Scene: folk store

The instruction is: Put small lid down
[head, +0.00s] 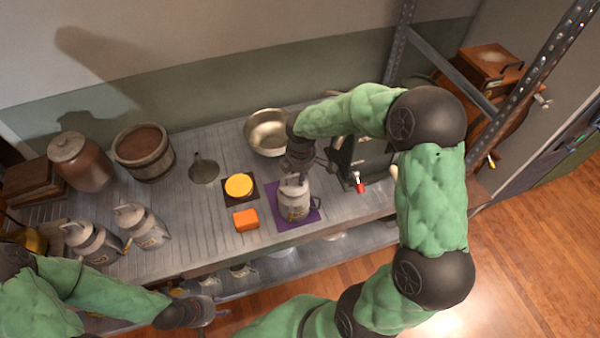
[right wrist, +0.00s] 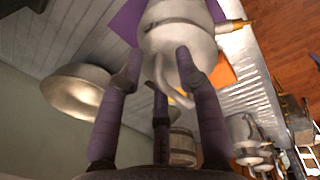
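A grey metal can (head: 293,203) with a spout stands upright on a purple mat (head: 312,216) near the bench's front edge. A small grey lid with a loop handle (head: 293,181) appears to sit on its top; the can also shows close up in the right wrist view (right wrist: 178,45). My right gripper (head: 298,163) is just above the can. In the right wrist view its fingers (right wrist: 158,65) are spread around the loop handle; contact is unclear. My left gripper (head: 215,312) is low in front of the bench, its fingers apart and empty.
A yellow disc (head: 239,185) on a dark mat and an orange block (head: 246,219) lie left of the can. Two more cans (head: 143,226) (head: 92,242) stand left. A dark machine (head: 362,165) is close right.

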